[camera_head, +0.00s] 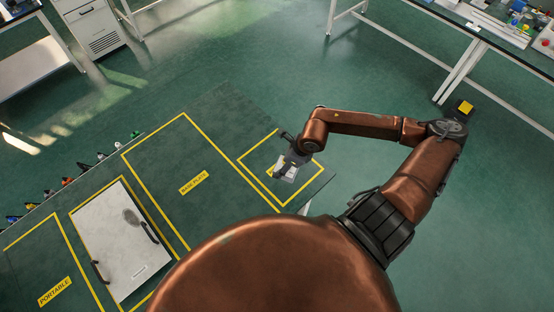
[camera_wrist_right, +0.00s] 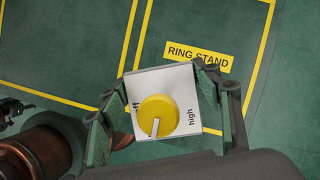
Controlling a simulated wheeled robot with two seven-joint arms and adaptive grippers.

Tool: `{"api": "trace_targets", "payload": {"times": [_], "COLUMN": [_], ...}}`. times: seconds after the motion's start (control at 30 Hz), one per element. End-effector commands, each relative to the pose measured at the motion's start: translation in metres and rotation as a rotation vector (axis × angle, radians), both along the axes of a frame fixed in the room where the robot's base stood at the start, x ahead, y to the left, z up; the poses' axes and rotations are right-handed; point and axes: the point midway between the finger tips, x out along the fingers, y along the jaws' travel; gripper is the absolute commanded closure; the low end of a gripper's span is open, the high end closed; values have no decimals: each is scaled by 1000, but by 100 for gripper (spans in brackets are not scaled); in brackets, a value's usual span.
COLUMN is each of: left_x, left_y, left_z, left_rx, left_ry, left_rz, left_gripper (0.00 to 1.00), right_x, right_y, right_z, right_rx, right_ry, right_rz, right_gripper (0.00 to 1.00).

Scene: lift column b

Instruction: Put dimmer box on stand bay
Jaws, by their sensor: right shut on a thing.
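The dimmer box is a white square block with a yellow knob (camera_wrist_right: 158,116) and "off" and "high" marks on its top face (camera_wrist_right: 186,84). My right gripper (camera_head: 285,170) is shut on it, with a finger on each side in the right wrist view (camera_wrist_right: 164,108). In the head view, the box (camera_head: 289,173) appears over the yellow-outlined stand bay (camera_head: 257,143). In the right wrist view, a "RING STAND" label (camera_wrist_right: 198,57) lies just beyond the box. I cannot tell whether the box touches the surface. My left gripper is not in view.
Left of the stand bay is a larger empty outlined bay (camera_head: 158,133). A white panel with dark handles (camera_head: 122,245) lies beside a "PORTABLE" label (camera_head: 55,291). Several small coloured items (camera_head: 68,182) line the far left edge. A bench (camera_head: 480,45) stands at upper right.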

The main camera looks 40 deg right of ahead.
Motion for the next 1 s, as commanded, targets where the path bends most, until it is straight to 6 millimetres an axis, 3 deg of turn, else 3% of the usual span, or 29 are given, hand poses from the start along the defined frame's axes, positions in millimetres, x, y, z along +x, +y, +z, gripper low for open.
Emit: {"api": "trace_targets", "payload": {"times": [0.17,0.4,0.67,0.83,1.0], "left_x": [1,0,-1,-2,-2], "left_y": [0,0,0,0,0], "left_z": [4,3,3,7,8], "left_rx": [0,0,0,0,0], "left_ry": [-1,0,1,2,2], "left_rz": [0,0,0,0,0], "left_gripper": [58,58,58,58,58], "right_x": [40,68,82,81,81], "right_y": [-17,-31,-38,-38,-38], "right_z": [-17,-60,-78,-101,-108], "right_rx": [4,2,1,3,1], "right_ry": [-2,0,0,2,-1], "right_rz": [-3,0,0,0,2], "right_gripper": [71,71,71,71,71]}}
